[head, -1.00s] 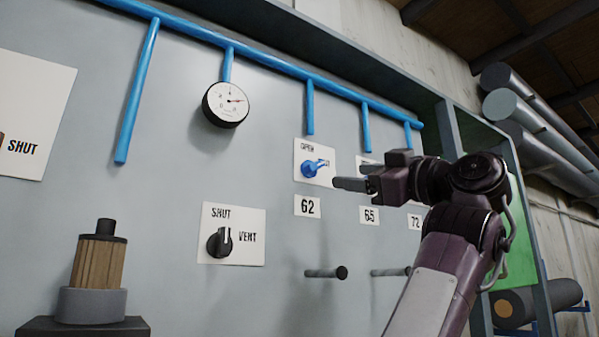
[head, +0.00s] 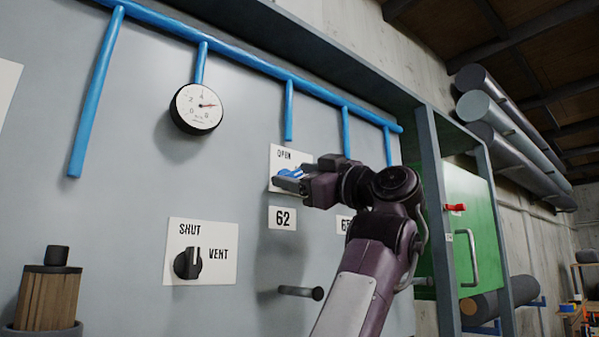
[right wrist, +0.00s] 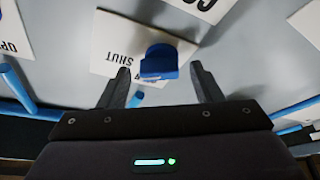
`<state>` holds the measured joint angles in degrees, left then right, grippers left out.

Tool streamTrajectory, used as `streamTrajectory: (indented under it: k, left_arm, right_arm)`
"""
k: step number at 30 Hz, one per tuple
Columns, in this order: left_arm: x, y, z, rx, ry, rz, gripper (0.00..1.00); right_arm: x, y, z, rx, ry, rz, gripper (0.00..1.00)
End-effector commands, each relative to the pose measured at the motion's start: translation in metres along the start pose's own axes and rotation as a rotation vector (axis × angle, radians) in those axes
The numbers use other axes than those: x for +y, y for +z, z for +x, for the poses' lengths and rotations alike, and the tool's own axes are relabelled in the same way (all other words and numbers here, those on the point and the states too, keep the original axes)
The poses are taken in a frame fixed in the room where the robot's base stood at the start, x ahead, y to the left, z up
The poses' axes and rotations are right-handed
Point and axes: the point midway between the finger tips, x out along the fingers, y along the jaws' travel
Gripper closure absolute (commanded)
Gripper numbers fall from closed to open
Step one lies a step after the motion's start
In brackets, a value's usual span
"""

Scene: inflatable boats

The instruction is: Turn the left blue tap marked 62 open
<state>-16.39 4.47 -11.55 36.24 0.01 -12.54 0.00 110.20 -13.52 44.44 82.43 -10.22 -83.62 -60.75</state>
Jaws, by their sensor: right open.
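The blue tap (head: 291,172) sits on a white plate (head: 281,157) marked OPEN, above the number label 62 (head: 283,218). My right gripper (head: 284,181) is at this tap and hides part of it and of its plate in the head view. In the right wrist view the blue tap (right wrist: 160,62) stands just ahead of and between the two spread fingertips of the right gripper (right wrist: 162,76), with a visible gap on each side. The word SHUT shows on the plate (right wrist: 112,38) beside it. My left gripper is not in view.
A round gauge (head: 197,109) hangs from the blue pipe (head: 245,62). A black knob (head: 188,264) marked SHUT and VENT is lower left. A dark peg (head: 301,292) juts out below label 62. The label 65 (head: 344,224) is partly behind my arm.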

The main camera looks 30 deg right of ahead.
Motion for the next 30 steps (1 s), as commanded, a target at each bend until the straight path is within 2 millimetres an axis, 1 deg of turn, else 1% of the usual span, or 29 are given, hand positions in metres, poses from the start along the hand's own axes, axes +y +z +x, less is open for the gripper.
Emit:
streamTrajectory:
  k: [1,2,5,9,12,20,26,30]
  left_arm:
    - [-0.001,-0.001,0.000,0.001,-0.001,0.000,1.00]
    - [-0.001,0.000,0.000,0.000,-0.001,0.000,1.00]
    - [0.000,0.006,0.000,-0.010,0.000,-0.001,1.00]
    - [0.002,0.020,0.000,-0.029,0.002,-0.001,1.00]
    - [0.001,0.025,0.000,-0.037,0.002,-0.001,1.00]
    - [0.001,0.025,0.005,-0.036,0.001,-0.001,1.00]
    - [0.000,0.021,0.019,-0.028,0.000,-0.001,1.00]
    - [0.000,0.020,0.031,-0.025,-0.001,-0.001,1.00]
  right_arm:
    - [0.000,0.000,0.000,0.000,0.001,0.000,0.41]
    - [0.000,0.000,0.000,0.000,0.000,0.000,0.44]
    - [0.000,0.000,0.000,0.000,0.000,-0.001,0.57]
    - [0.000,0.000,0.000,0.000,0.001,-0.001,0.75]
    - [0.000,0.000,0.000,0.000,0.000,-0.001,0.86]
    - [0.000,0.001,-0.001,0.000,-0.011,-0.028,0.86]
    - [0.000,0.002,-0.002,0.001,-0.047,-0.117,0.86]
    - [0.000,0.002,-0.002,0.002,-0.089,-0.219,0.86]
